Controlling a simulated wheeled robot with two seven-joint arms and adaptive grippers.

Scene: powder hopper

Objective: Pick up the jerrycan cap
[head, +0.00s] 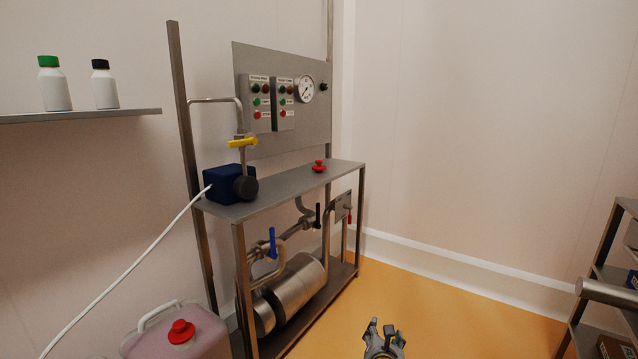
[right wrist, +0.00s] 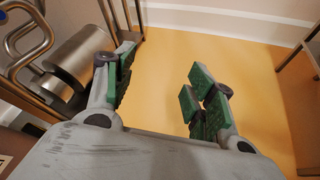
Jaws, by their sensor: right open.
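A pinkish translucent jerrycan (head: 208,338) with a white handle stands at the lower left of the head view, cut off by the bottom edge. A red cap (head: 181,331) sits on its top. A second red, knobbed piece (head: 319,166) rests on the steel frame's upper shelf; I cannot tell whether it is a cap or a button. My right gripper (head: 384,330) is low over the floor, right of the frame and well away from both red pieces. In the right wrist view its green-padded fingers (right wrist: 160,88) are apart with nothing between them. My left gripper is not in view.
The steel frame (head: 285,187) carries a blue box (head: 223,184), valves, a cylinder (head: 298,287) and a gauge panel (head: 262,62). Two white bottles (head: 56,88) stand on a wall shelf. A rack (head: 602,255) is at right. The orange floor (head: 470,310) between is clear.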

